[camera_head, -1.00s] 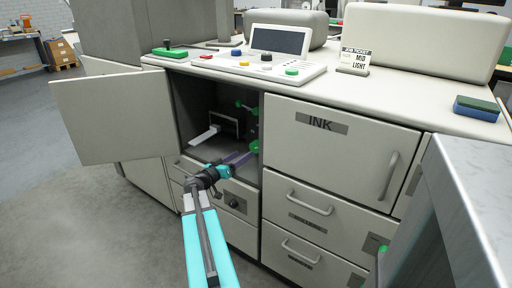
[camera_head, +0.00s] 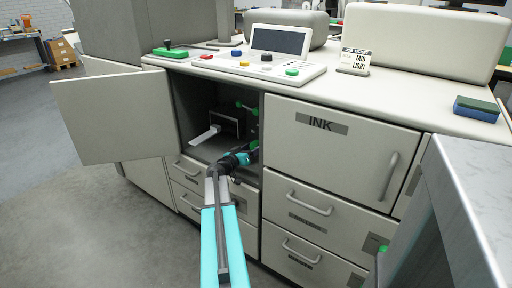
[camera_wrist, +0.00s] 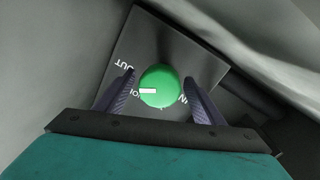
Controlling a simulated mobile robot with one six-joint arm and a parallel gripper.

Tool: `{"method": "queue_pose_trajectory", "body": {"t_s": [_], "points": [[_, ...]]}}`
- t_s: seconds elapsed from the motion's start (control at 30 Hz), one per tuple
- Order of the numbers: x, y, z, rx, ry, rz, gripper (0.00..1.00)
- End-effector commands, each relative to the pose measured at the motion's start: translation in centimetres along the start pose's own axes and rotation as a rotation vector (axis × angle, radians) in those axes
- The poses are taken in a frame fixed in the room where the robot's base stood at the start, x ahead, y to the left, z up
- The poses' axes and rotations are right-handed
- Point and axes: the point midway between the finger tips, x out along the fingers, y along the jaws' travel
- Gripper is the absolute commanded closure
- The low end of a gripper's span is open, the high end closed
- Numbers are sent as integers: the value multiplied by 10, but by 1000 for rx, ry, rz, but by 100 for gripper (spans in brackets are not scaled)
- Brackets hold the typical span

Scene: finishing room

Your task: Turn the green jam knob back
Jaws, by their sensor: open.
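The green jam knob (camera_wrist: 158,86) sits on a dark square plate (camera_wrist: 185,45) in the wrist view. Its white mark points left. The plate carries white lettering, partly hidden; "OUT" reads at the upper left and "IN" at the right. My gripper (camera_wrist: 158,88) is open, with one dark finger on each side of the knob. I cannot tell whether the fingers touch it. In the head view my gripper (camera_head: 252,152) is inside the open cabinet bay, at its right wall, and mostly hides the knob there.
The cabinet's open door (camera_head: 112,118) stands out to the left. Inside the bay are a white lever (camera_head: 204,135) and another green handle (camera_head: 241,104) higher up. The closed INK door (camera_head: 340,150) is to the right. A grey metal surface (camera_head: 450,200) stands at the near right.

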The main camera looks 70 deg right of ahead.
Motion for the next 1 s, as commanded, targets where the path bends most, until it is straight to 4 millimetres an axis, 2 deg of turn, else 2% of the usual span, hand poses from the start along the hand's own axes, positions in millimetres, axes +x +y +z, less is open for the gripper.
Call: {"method": "queue_pose_trajectory", "body": {"t_s": [0.2,0.47,0.77,1.0], "points": [[0,0,0,0,0,0,37],[0,0,0,0,0,0,78],[0,0,1,-19,1,1,78],[-1,-1,3,-101,7,4,78]]}}
